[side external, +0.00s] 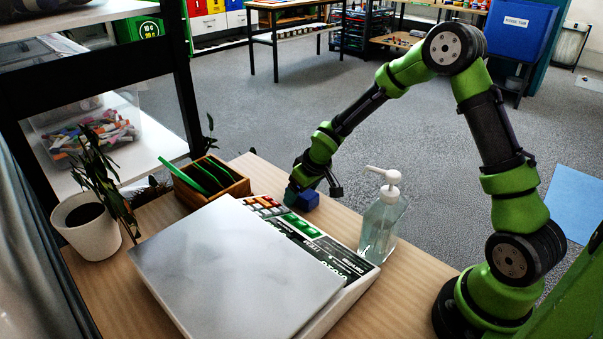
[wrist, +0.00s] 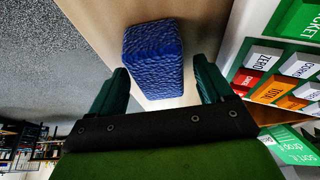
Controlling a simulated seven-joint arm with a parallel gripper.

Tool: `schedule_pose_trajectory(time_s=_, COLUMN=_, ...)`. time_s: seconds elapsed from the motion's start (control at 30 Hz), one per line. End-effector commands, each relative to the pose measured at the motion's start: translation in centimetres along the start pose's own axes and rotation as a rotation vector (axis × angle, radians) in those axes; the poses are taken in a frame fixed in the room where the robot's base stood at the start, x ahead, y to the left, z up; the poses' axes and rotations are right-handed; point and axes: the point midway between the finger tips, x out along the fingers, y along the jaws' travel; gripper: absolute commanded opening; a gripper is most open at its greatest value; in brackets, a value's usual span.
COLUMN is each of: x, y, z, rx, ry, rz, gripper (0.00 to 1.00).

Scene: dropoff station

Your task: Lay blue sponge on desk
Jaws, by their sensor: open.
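The blue sponge (wrist: 153,60) lies on the wooden desk (wrist: 118,22), seen in the wrist view just beyond my fingertips. It also shows in the side view (side external: 307,200), at the desk's far edge beside the scale. My gripper (wrist: 160,88) is open, with one dark green finger on each side of the sponge's near end. In the side view my gripper (side external: 312,190) is low over the sponge and partly covers it. I cannot tell whether the fingers touch the sponge.
A scale with a grey plate (side external: 235,265) and a row of coloured keys fills the desk's middle. A soap pump bottle (side external: 382,220) stands to its right. A wooden box with green items (side external: 210,180) and a potted plant (side external: 92,228) stand to the left.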

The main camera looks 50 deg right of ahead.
Motion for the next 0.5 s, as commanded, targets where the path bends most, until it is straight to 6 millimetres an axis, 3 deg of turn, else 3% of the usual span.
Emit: schedule_pose_trajectory(time_s=0.5, x=-9.9, y=0.1, z=-0.1, rx=0.001, ry=0.004, rz=0.003, gripper=0.80)
